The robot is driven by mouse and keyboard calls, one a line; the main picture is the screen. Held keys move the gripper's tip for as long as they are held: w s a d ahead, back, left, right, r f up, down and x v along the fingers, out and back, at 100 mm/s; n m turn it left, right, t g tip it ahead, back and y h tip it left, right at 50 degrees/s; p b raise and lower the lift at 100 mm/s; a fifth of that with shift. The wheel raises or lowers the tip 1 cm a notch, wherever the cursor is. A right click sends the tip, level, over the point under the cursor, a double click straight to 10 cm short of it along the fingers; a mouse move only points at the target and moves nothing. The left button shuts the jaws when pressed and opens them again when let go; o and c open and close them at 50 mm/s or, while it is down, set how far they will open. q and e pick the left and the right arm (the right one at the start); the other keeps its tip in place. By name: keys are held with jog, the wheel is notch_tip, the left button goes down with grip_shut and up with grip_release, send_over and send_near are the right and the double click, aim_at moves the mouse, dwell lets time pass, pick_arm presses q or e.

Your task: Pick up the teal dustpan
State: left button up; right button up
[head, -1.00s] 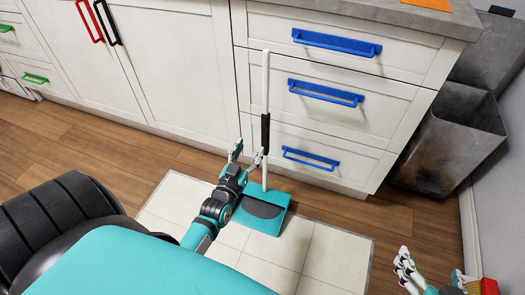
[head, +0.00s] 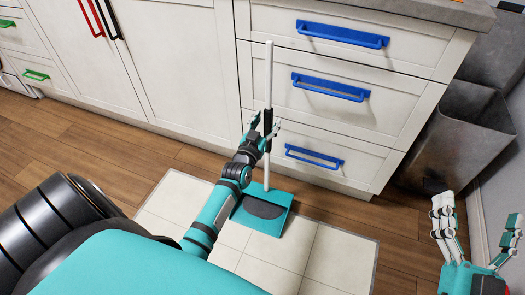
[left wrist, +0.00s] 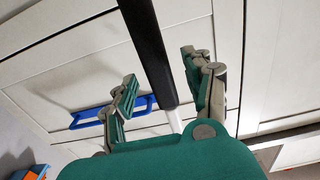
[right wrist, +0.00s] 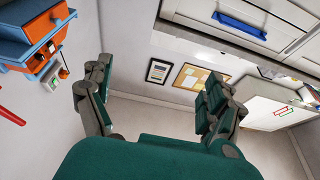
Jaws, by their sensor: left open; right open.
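The teal dustpan (head: 258,208) stands on the pale tiles, with a dark grey patch on its pan. Its long white handle (head: 268,75) rises upright before the drawers and carries a black grip. My left gripper (head: 263,125) is open at the black grip. In the left wrist view the black grip (left wrist: 147,45) passes between the two spread fingers (left wrist: 160,92), and white handle shows below it. I cannot tell whether a finger touches it. My right gripper (head: 474,235) is open and empty at the lower right; its spread fingers (right wrist: 152,95) also show in the right wrist view.
White drawers with blue handles (head: 330,87) stand close behind the dustpan's handle. A dark grey bin (head: 455,140) stands at the right by the wall. Wooden floor (head: 385,235) lies between the tiles and my right gripper.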

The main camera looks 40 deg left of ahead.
pick_arm(q)
jog(key=shift+w+a, duration=0.15)
jog(key=shift+w, duration=0.3)
jog(key=shift+c, duration=0.4)
grip_shut()
jog(key=shift+r, duration=0.15)
